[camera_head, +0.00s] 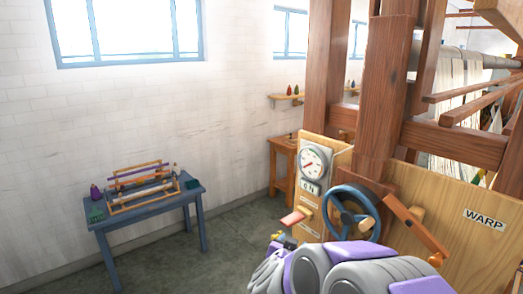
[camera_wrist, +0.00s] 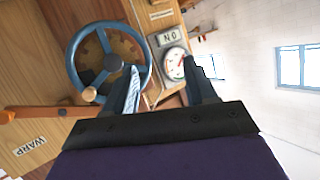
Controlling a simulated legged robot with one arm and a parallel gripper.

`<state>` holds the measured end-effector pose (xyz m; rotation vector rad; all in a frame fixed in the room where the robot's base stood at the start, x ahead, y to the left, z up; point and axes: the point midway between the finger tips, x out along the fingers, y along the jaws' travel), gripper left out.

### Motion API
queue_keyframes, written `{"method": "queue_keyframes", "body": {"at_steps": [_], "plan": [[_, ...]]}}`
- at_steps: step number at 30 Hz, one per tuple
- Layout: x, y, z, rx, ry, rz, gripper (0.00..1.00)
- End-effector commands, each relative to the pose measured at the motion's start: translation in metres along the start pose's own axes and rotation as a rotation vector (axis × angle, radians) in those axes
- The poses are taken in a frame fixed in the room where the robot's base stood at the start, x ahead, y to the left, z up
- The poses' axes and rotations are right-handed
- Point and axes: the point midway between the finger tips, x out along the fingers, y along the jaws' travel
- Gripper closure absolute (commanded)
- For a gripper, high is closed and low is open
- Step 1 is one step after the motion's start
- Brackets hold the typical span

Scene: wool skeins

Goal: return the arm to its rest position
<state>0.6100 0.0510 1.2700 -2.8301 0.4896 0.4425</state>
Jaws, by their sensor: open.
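My arm (camera_head: 345,268), in purple and grey, reaches in from the bottom right of the head view, in front of the wooden loom panel (camera_head: 457,215). My gripper shows in the wrist view (camera_wrist: 162,72) with its two dark fingers spread apart and nothing between them. The left finger overlaps the lower right of the blue handwheel (camera_wrist: 112,62) in that view; I cannot tell whether it touches. The handwheel also stands just above my arm in the head view (camera_head: 350,214).
A dial gauge (camera_head: 313,163) and a red-tipped lever (camera_head: 297,216) sit beside the wheel. A wooden bar (camera_head: 415,225) and WARP label (camera_head: 485,219) are to the right. A blue table (camera_head: 150,214) with a small wooden frame stands left. Floor between is clear.

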Motion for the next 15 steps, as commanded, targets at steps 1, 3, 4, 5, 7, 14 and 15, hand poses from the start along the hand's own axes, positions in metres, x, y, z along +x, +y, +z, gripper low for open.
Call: {"method": "queue_keyframes", "body": {"at_steps": [1, 3, 4, 5, 7, 14, 15], "plan": [[-0.007, -0.009, 0.002, 0.01, -0.039, -0.063, 0.44], [-0.019, -0.023, 0.01, 0.011, -0.112, -0.154, 0.44], [-0.026, -0.028, 0.013, 0.01, -0.145, -0.191, 0.44], [-0.033, -0.032, 0.016, 0.007, -0.176, -0.224, 0.44], [-0.051, -0.039, 0.027, -0.01, -0.256, -0.297, 0.44], [-0.122, -0.03, 0.07, -0.116, -0.534, -0.451, 0.44], [-0.135, -0.022, 0.079, -0.141, -0.587, -0.461, 0.44]]}}
